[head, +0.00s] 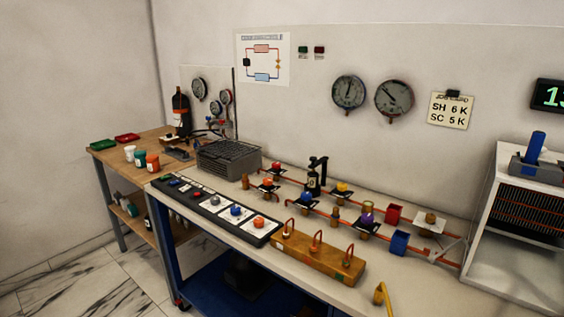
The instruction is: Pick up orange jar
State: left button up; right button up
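The orange jar (152,162) stands upright near the front edge of the wooden side table (104,160) at the left. It has a pale top and is the rightmost of three small jars in a row. A teal jar (140,158) stands just left of it, and a white jar (129,153) is left of that. Nothing is seen holding the orange jar. Neither of my grippers is in view.
A green tray (103,144) and a red tray (127,138) lie behind the jars. A dark bottle (181,112) stands farther back. The long bench to the right holds a black strip of knobs (213,208), copper pipes, valves and a wooden block (318,259). Tiled floor lies open at lower left.

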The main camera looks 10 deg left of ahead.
aim_at(153, 162)
jog(key=i+j, duration=0.15)
jog(key=j, duration=0.3)
jog(key=i+j, duration=0.1)
jog(key=j, duration=0.4)
jog(key=i+j+z, duration=0.1)
jog(key=j, duration=0.35)
jog(key=i+j, duration=0.15)
jog(key=j, duration=0.3)
jog(key=i+j+z, duration=0.1)
jog(key=j, duration=0.4)
jog(key=i+j, duration=0.1)
jog(key=j, duration=0.4)
jog(key=i+j, duration=0.1)
jog(key=j, duration=0.35)
